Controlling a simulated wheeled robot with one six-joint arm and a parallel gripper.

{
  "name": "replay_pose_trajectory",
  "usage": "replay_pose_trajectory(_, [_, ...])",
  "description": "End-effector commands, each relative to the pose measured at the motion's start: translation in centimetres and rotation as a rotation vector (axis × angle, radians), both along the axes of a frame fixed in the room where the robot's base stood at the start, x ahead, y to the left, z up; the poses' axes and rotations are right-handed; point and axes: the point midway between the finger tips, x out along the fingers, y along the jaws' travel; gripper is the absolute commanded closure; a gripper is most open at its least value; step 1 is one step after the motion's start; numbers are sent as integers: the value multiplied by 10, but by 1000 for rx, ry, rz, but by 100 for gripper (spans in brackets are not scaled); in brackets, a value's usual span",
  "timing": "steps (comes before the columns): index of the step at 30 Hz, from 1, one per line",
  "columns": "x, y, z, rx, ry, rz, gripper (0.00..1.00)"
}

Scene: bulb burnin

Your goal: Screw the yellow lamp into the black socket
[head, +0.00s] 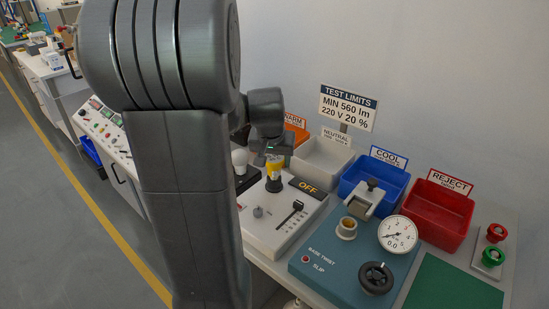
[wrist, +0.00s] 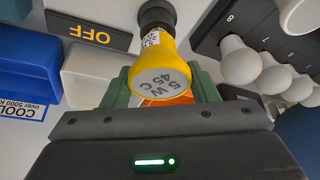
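The yellow lamp (wrist: 158,66) has a grey end face marked "5 W 45 C". It stands at the black socket (wrist: 155,14), its narrow end meeting the socket mouth with no thread showing between them. In the head view the yellow lamp (head: 274,170) sits upright over the black socket (head: 274,185) on the white test box. My gripper (wrist: 162,88) has green fingers on both sides of the lamp, with no clear gap, and looks shut on it. In the head view my gripper (head: 273,155) is directly above the lamp and hides its top.
The OFF display (head: 307,187) and a slider lever (head: 292,212) are beside the socket. White bulbs (wrist: 240,58) stand in a dark rack on the other side. Orange, white, blue (head: 376,180) and red (head: 438,212) bins line the back. A teal tester (head: 330,258) stands to the right.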

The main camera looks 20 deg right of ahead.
Motion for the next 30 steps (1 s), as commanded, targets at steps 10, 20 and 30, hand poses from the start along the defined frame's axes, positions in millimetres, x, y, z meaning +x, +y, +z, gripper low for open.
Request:
replay_pose_trajectory(10, [0, 0, -2, -2, 1, -77, 70])
replay_pose_trajectory(20, [-1, 0, -3, -3, 0, -342, 70])
replay_pose_trajectory(30, [-2, 0, -3, -2, 2, -662, 70])
